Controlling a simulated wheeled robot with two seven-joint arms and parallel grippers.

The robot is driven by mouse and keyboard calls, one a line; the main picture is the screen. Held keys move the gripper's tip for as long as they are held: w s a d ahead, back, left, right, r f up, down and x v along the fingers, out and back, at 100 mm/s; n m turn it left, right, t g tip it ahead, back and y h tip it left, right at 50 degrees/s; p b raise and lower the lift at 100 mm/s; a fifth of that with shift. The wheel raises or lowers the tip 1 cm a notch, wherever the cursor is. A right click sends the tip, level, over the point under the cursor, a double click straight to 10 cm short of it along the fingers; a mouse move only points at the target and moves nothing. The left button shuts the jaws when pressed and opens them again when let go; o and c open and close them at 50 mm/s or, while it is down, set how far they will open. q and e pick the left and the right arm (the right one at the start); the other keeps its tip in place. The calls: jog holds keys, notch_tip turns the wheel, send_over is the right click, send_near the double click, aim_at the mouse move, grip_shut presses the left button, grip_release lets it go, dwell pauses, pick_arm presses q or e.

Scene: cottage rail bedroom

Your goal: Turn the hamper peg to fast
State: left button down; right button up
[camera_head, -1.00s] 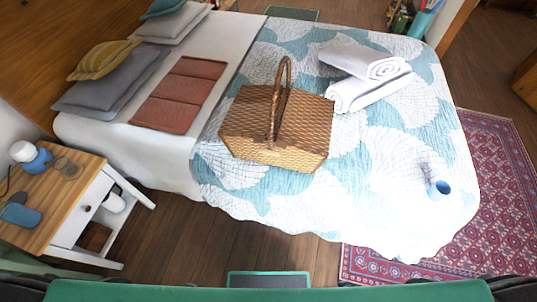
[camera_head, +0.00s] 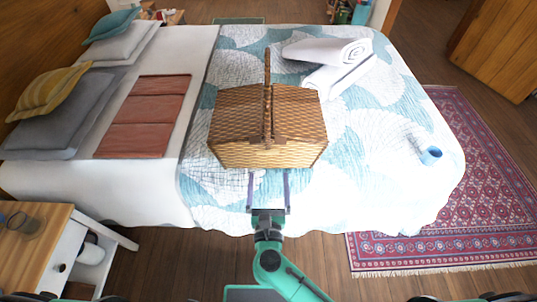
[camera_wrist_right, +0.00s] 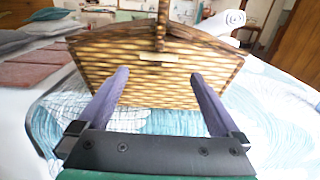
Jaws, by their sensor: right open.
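The wicker hamper (camera_head: 232,153) stands on the bed with its lid down and its arched handle (camera_head: 267,95) upright. In the right wrist view the hamper's woven front (camera_wrist_right: 110,75) faces me. A small pale bar, apparently the peg (camera_wrist_right: 158,57), lies level near the top of that front, below the handle. My right gripper (camera_head: 268,174) is open and empty, its two fingers pointing at the hamper front. In the wrist view the gripper (camera_wrist_right: 159,76) has its fingertips on either side of and a little below the peg, with no clear contact. My left gripper is out of view.
Red folded cloth (camera_head: 140,115) and pillows lie left. A nightstand (camera_head: 35,255) stands at the lower left.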

aim_at(268, 154)
jog(key=w+p, duration=0.1)
jog(key=w, duration=0.7)
jog(key=shift+w+a, duration=0.1)
jog(key=shift+w, duration=0.1)
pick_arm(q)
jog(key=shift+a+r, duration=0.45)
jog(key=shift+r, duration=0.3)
pick_arm(e)
jog(key=shift+c, duration=0.3)
jog(key=c, duration=1.1)
